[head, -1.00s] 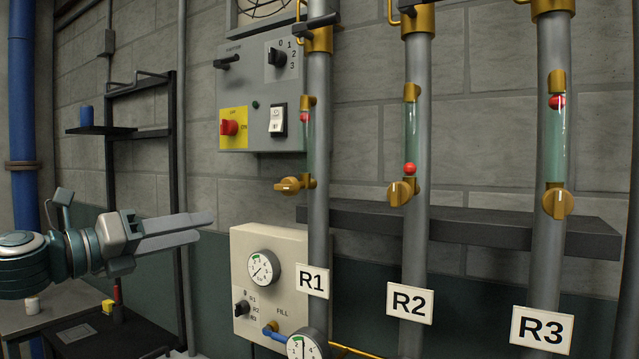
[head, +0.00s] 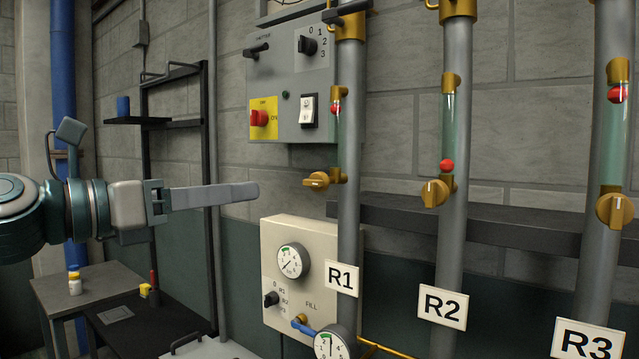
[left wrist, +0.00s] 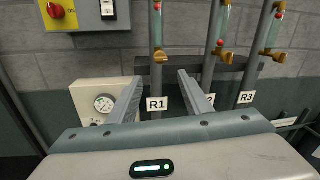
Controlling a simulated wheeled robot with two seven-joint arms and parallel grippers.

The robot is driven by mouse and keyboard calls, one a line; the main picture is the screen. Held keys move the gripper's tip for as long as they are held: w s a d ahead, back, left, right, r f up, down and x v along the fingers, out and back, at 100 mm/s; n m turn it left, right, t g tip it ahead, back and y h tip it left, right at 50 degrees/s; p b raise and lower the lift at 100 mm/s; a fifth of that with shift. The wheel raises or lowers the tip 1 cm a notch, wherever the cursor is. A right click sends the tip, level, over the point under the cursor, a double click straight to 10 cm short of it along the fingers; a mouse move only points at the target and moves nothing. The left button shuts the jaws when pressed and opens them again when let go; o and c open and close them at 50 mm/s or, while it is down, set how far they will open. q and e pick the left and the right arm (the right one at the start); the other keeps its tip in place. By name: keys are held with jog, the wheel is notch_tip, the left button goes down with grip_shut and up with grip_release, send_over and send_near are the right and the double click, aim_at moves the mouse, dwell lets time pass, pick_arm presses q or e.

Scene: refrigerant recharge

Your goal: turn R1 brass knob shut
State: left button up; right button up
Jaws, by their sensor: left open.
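The R1 brass knob (head: 317,181) sits at the foot of the R1 sight glass (head: 342,124), which has a red ball near its top. The knob points left in the head view. It also shows in the left wrist view (left wrist: 161,57), above and between my fingers. My left gripper (head: 256,191) is left of the knob, apart from it. In the left wrist view my left gripper (left wrist: 155,82) is open and empty, its fingers on either side of the R1 pipe's line. The R1 label (head: 341,279) hangs below. My right gripper is not in view.
The R2 knob (head: 435,193) and R3 knob (head: 615,211) are to the right. A grey switch panel (head: 273,88) is above left, a cream gauge box (head: 270,241) below. A dark shelf (head: 400,218) runs behind the pipes. Open space lies before the knob.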

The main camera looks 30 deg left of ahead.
pick_arm(q)
jog(key=shift+w, duration=0.1)
jog(key=p, duration=0.4)
send_near(309, 184)
jog(key=shift+w, duration=0.7)
jog(key=p+x, duration=0.4)
jog(key=p, duration=0.1)
jog(key=shift+w+d+r, duration=0.2)
jog(key=shift+w, duration=0.2)
jog(key=shift+w+f, duration=0.2)
jog(key=shift+w, duration=0.05)
jog(key=shift+p+x, duration=0.85)
jog(key=shift+x, duration=0.35)
jog(key=shift+p+x, duration=0.4)
jog(key=shift+x, duration=1.05)
jog(key=shift+d, duration=0.1)
